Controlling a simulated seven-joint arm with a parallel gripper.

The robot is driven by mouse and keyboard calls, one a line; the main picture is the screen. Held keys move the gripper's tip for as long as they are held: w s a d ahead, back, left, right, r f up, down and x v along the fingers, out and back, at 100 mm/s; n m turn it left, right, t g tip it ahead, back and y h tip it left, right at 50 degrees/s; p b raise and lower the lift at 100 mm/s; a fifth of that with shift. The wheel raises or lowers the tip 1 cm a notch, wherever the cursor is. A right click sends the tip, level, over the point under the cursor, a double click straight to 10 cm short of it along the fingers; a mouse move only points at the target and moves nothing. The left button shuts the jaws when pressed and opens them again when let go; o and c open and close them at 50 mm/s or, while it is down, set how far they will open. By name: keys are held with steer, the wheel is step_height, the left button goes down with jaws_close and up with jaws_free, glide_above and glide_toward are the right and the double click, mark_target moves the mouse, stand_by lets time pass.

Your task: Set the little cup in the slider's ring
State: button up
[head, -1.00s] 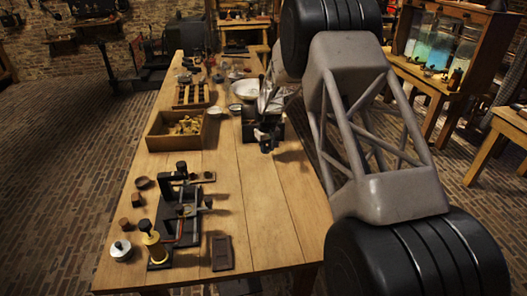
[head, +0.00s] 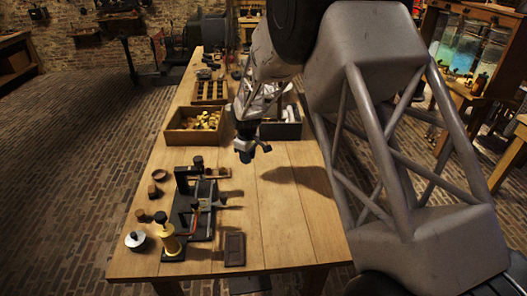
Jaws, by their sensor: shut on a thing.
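My gripper (head: 250,148) points down above the middle of the table, right of and beyond the black apparatus. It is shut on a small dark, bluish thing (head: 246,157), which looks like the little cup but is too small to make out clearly. The thing hangs above the boards, with a shadow to its right. The black apparatus (head: 182,220) stands at the front left of the table, with an upright post and a brass-coloured cylinder (head: 170,242). Its slider (head: 205,204) appears to be the part at its right side; the ring is not clear.
An open wooden box of yellowish pieces (head: 167,137) lies left of my gripper; a dark-edged tray (head: 293,131) stands behind it. A dark flat block (head: 234,249) lies right of the apparatus. Small brown blocks and a white-topped jar (head: 135,240) are at left. The front-right boards are clear.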

mark_target(202, 205)
steer(key=s+a+n, duration=0.3)
steer(key=s+a, duration=0.2)
steer(key=s+a+r+n, duration=0.1)
steer(key=s+a+n, duration=0.2)
steer(key=s+a, duration=0.2)
steer(key=s+a+r+n, duration=0.1)
steer(key=s+a+n, duration=0.2)
steer(key=s+a, duration=0.2)
steer(key=shift+s+a+r, duration=0.2)
steer(key=shift+s, duration=0.15)
steer(key=shift+s+a+f+n, duration=0.15)
steer(key=shift+a+n, duration=0.45)
steer(key=shift+a, duration=0.2)
steer(key=shift+f, duration=0.1)
steer(key=shift+f, duration=2.7)
steer(key=shift+f, duration=0.65)
steer(key=o, duration=0.6)
